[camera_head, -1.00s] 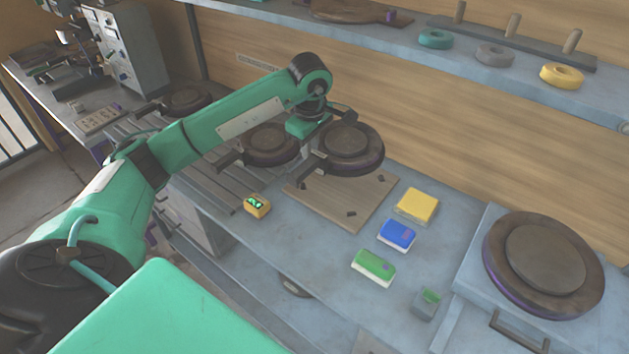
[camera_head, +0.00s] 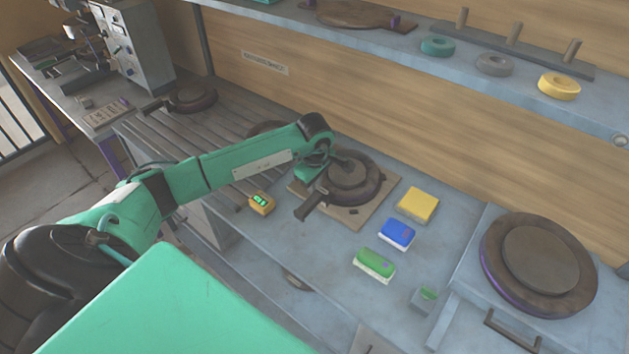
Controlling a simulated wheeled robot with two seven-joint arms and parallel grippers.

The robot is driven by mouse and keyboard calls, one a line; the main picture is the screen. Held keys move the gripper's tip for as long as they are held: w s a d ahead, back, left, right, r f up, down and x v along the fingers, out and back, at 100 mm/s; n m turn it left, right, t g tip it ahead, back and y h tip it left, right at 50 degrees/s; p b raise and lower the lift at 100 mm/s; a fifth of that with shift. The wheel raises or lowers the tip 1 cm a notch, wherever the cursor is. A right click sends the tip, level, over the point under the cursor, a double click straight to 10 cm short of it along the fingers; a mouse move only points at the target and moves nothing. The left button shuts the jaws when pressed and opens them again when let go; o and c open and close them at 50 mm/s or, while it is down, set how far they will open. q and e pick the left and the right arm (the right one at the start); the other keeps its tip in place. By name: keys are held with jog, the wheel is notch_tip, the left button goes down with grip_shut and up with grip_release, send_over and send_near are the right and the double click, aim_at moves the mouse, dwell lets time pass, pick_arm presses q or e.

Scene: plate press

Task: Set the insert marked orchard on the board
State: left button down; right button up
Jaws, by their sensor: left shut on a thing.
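A round dark insert with a side handle (camera_head: 350,182) is over the wooden board (camera_head: 376,212) and hides most of it. I cannot tell if it touches the board or hangs just above. My left gripper (camera_head: 328,163) is shut on this insert at its upper left; the arm partly hides the fingers. I cannot read the mark orchard on any insert. Another dark round insert (camera_head: 191,97) lies on the slatted rack at far left, and a third (camera_head: 262,128) shows partly behind my arm. My right gripper is not in view.
A yellow block (camera_head: 418,204), a blue block (camera_head: 397,234) and a green block (camera_head: 375,263) lie right of the board. A large round plate press (camera_head: 540,262) stands at right. A shelf (camera_head: 400,45) runs above.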

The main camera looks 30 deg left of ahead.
pick_arm(q)
jog(key=shift+f, duration=0.1)
jog(key=c, duration=1.4)
grip_release()
jog(key=shift+r, duration=0.3)
jog(key=shift+s+d+r+b, duration=0.2)
jog(key=shift+r+b, duration=0.5)
jog(key=shift+r, duration=1.25)
jog(key=shift+s+d+r+b, duration=0.15)
jog(key=shift+r+b, duration=0.5)
jog(key=shift+r, duration=1.3)
jog(key=shift+s+d+r+b, duration=0.2)
jog(key=shift+r+b, duration=0.5)
jog(key=shift+r, duration=1.25)
jog(key=shift+a, duration=0.1)
